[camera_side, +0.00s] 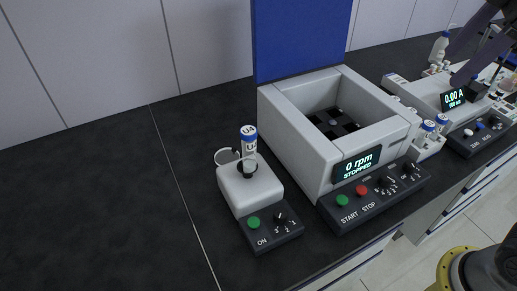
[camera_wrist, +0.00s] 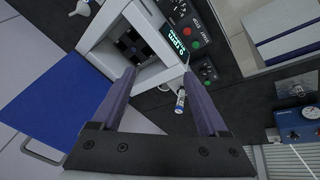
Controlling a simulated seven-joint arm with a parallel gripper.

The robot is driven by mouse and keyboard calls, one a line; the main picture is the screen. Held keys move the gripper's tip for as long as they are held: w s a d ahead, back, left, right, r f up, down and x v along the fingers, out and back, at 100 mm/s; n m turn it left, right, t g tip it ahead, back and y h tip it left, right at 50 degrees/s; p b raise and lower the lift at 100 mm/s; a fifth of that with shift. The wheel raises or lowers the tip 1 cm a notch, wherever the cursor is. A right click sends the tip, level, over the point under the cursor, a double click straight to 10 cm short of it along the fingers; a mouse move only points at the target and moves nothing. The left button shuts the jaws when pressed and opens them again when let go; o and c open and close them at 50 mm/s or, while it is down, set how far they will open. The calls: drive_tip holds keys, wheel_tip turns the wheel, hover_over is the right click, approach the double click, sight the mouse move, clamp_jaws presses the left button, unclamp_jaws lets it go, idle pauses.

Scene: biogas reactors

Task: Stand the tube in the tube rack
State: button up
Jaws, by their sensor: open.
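What looks like the same tube (camera_wrist: 180,100) shows beyond my fingers in the wrist view. A white rack (camera_side: 429,149) holding blue-capped tubes stands just right of the centrifuge; whether it has a free slot is not clear. My gripper (camera_side: 462,66) is at the upper right of the side view, well away from the mixer. Its fingers (camera_wrist: 160,73) are apart with nothing between them.
The centrifuge (camera_side: 290,122) between mixer and rack has its tall blue lid (camera_side: 300,38) raised and reads 0 rpm, STOPPED. A device reading 0.00 A (camera_side: 453,99) and a white bottle (camera_side: 440,46) stand farther right. The dark bench (camera_side: 95,190) left of the mixer is clear.

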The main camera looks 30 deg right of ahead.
drive_tip(key=w+a+r+n, duration=0.3)
drive_tip(key=w+a, duration=0.1)
drive_tip(key=w, duration=0.2)
drive_tip(key=n+g, duration=0.4)
drive_tip(key=n, duration=0.3)
hover_over(249, 144)
drive_tip(key=w, duration=0.2)
drive_tip(key=f, duration=1.1)
drive_tip(key=shift+s+d+f, duration=0.25)
drive_tip(key=shift+d+f, duration=0.1)
drive_tip(key=shift+s+a+f, duration=0.1)
drive_tip(key=shift+a+f, duration=0.05)
drive_tip(key=shift+f, duration=0.05)
wheel_tip(249, 144, down, 13)
drive_tip(key=shift+f, duration=0.15)
clamp_jaws()
